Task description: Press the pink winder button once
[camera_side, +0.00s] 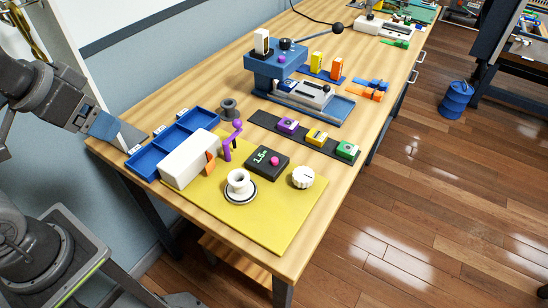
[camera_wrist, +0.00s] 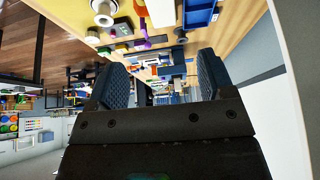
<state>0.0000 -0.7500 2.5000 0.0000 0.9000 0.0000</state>
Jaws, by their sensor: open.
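The winder is a dark box (camera_side: 262,160) with a green "1.5" readout, lying on a yellow mat (camera_side: 285,228) in the side view. Its round pink button (camera_side: 274,161) is on the top face, uncovered. My gripper (camera_side: 132,142) is at the table's left edge, beside the blue tray, well away from the button. In the wrist view my gripper (camera_wrist: 162,62) shows two dark fingers spread apart with nothing between them.
On the mat, a white box (camera_side: 188,160) and a purple crank (camera_side: 229,145) stand left of the winder. A white spool (camera_side: 239,182) and a white knob (camera_side: 303,178) are close by. A blue tray (camera_side: 187,127) lies behind. Purple, yellow and green buttons line a dark strip (camera_side: 268,121).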

